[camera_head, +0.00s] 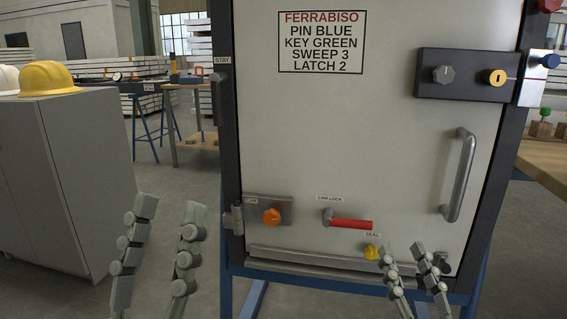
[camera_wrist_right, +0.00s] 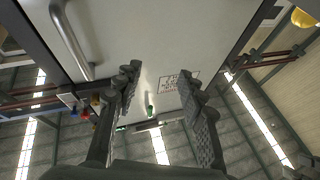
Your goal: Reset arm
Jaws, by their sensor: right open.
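My left gripper (camera_head: 171,207) is open and empty at the lower left, in front of the grey cabinet and the floor. My right gripper (camera_head: 403,250) is open at the lower right, in front of the door's lower edge near the yellow seal (camera_head: 371,251). In the right wrist view my right gripper (camera_wrist_right: 158,76) has its fingers apart with nothing between them. The pale door panel (camera_head: 350,140) stands upright in a dark frame. I cannot tell the exact gap between the right fingers and the door.
The door carries a text sign (camera_head: 321,42), a vertical handle (camera_head: 459,175), a red can lock lever (camera_head: 350,222), an orange cam knob (camera_head: 271,216) and a dark lock block (camera_head: 465,75). A grey cabinet (camera_head: 75,170) with yellow helmet (camera_head: 46,78) stands left. A wooden bench (camera_head: 545,160) stands right.

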